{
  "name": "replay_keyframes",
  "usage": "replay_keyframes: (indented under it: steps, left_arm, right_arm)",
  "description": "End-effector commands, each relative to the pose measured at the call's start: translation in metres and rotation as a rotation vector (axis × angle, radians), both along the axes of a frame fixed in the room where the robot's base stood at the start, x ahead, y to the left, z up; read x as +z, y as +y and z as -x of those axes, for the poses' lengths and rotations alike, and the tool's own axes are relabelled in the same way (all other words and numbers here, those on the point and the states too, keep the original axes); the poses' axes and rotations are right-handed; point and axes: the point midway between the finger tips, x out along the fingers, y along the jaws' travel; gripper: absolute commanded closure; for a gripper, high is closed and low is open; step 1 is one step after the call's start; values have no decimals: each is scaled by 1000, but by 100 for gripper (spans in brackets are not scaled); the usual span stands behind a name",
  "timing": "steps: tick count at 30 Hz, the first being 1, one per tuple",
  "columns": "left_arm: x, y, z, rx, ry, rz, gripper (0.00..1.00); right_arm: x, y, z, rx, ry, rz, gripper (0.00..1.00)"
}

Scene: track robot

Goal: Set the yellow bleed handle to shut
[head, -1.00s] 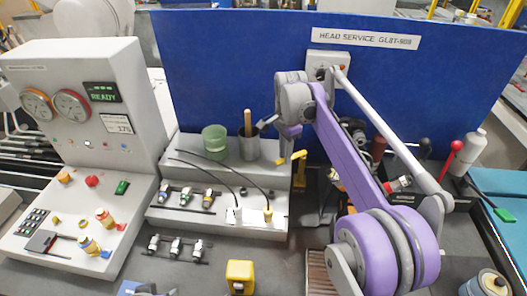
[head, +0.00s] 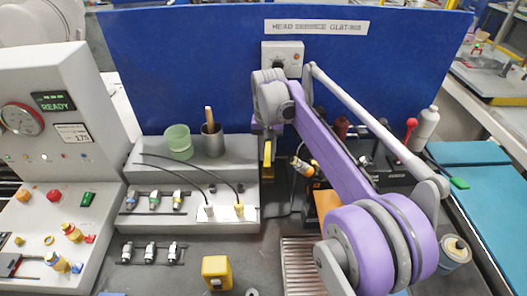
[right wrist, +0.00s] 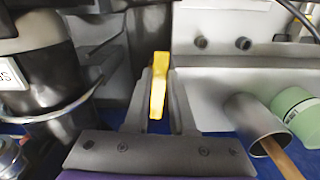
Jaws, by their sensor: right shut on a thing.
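The yellow bleed handle (head: 267,153) shows in the head view just right of the grey stepped block, below my right wrist. It looks upright there. In the right wrist view the yellow handle (right wrist: 158,85) stands between the two grey fingers of my right gripper (right wrist: 160,100), which is shut on it. In the head view the right gripper (head: 266,140) is mostly hidden by my purple arm, and the handle's base and pivot are not clear. My left gripper is not in view.
The grey stepped block (head: 185,215) with cables stands left of the handle. A green cup (head: 179,141) and a metal cup (head: 213,140) stand on it. A dark cylinder (right wrist: 40,70) is close to the gripper. A blue panel (head: 190,65) stands behind.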

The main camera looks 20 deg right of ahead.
Motion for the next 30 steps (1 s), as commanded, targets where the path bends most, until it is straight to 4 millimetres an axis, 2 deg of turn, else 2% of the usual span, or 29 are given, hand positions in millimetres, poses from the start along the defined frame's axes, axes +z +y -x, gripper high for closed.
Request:
replay_keyframes:
  steps: [9,23,24,29,30]
  left_arm:
    - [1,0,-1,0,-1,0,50]
    - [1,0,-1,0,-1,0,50]
    - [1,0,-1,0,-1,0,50]
    - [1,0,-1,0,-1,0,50]
    - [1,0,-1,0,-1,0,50]
  right_arm:
    - [0,-5,2,98,0,1,100]
    - [0,-6,2,114,-1,1,100]
    - [0,-6,2,113,0,2,75]
    - [0,-6,2,113,-1,1,46]
    - [0,-6,2,113,-1,1,46]
